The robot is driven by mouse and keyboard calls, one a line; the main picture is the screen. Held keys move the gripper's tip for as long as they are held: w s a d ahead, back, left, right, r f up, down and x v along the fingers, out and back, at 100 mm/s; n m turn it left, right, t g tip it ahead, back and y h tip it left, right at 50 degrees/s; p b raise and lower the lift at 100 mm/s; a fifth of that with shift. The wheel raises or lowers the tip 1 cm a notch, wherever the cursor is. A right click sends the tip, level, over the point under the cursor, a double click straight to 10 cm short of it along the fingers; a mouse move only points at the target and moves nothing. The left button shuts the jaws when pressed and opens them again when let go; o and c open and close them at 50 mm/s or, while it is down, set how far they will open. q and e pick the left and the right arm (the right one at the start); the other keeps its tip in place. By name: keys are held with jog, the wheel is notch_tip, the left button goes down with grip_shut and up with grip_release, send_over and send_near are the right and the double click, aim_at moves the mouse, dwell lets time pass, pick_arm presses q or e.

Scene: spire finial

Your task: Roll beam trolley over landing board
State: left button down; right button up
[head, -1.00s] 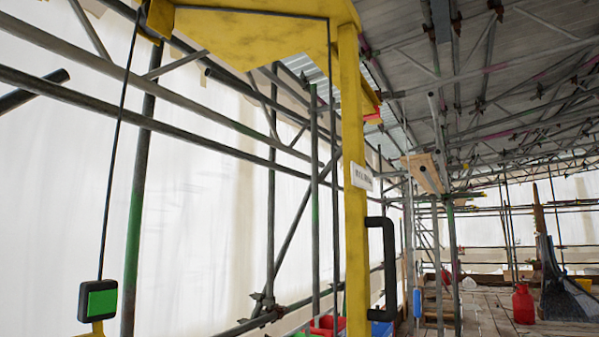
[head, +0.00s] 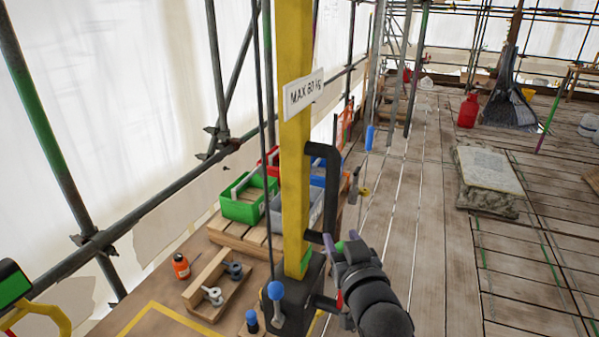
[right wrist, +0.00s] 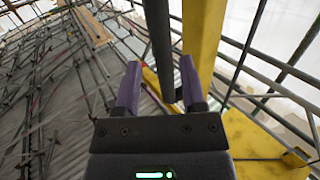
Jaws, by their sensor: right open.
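A yellow post (head: 296,150) with a "MAX 80 kg" label (head: 303,92) stands in the middle of the head view. A black bar handle (head: 332,190) is fixed to its right side. My right gripper (head: 340,243) is by the handle's lower part. In the right wrist view its purple fingers (right wrist: 160,66) are open, with a dark bar (right wrist: 160,40) between and beyond them; contact cannot be told. A wooden surface with a yellow outline (head: 150,312) lies at lower left; I cannot tell if it is the landing board. The beam trolley is not identifiable.
Green (head: 247,199) and grey (head: 300,208) bins stand behind the post. A wooden tray (head: 217,287) holds metal fittings beside an orange bottle (head: 180,266). A carved stone block (head: 487,178) and red canister (head: 468,110) stand right. Plank floor between is largely clear.

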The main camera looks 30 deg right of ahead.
aim_at(328, 195)
jog(key=r, duration=0.1)
jog(key=w+r, duration=0.1)
jog(key=r, duration=0.1)
jog(key=shift+d+r+t, duration=0.15)
jog(key=shift+r+t, duration=0.1)
jog(key=shift+t, duration=0.05)
jog(key=p+x, duration=0.1)
jog(key=x, duration=0.7)
jog(key=shift+w+f, duration=0.15)
jog(key=shift+w, duration=0.1)
grip_shut()
dwell(0.6)
